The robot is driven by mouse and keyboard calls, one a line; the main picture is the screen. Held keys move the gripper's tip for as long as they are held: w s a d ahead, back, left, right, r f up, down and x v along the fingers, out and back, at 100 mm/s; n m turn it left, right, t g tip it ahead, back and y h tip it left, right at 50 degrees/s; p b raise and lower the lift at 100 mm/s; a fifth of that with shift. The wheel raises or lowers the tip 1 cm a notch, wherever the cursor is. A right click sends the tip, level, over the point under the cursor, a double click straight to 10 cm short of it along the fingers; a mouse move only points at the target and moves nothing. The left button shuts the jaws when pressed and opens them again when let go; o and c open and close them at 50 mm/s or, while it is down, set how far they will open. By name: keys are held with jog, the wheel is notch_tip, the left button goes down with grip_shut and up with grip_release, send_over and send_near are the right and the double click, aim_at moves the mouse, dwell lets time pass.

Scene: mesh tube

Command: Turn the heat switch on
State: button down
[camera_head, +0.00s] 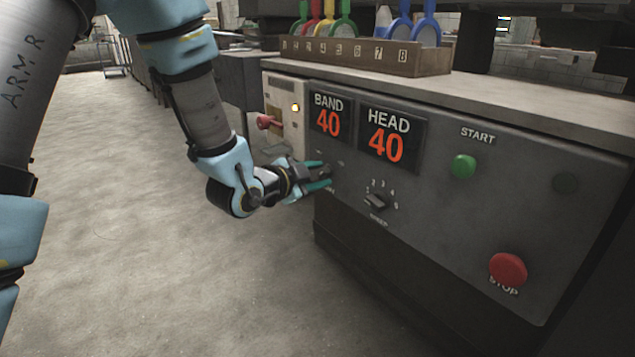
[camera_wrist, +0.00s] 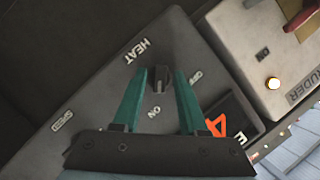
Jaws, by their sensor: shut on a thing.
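The heat switch (camera_wrist: 160,84) is a small dark knob on the grey panel, between the words HEAT, OFF and ON in the wrist view. My gripper (camera_wrist: 162,80) has its teal fingers on either side of the knob and is shut on it. The knob's lower end lies toward the ON label, but its exact setting is hard to tell. In the head view my gripper (camera_head: 326,176) is at the left end of the machine panel, below the BAND display, and hides the switch.
The BAND display (camera_head: 329,118) and HEAD display (camera_head: 389,138) both read 40. A numbered selector knob (camera_head: 376,203), green START button (camera_head: 464,166) and red STOP button (camera_head: 508,269) are to the right. The extruder box (camera_head: 286,108) has a red lever and lit yellow lamp.

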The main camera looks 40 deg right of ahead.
dwell(0.4)
jog(key=c, duration=0.8)
grip_release()
jog(key=shift+a, duration=0.1)
jog(key=p+v, duration=0.5)
jog(key=v, duration=0.3)
jog(key=shift+r, duration=0.35)
jog(key=p, duration=0.2)
jog(key=shift+a+p, duration=0.3)
jog(key=shift+p, duration=0.1)
jog(key=shift+a+r+p, duration=0.1)
jog(key=shift+p, duration=0.45)
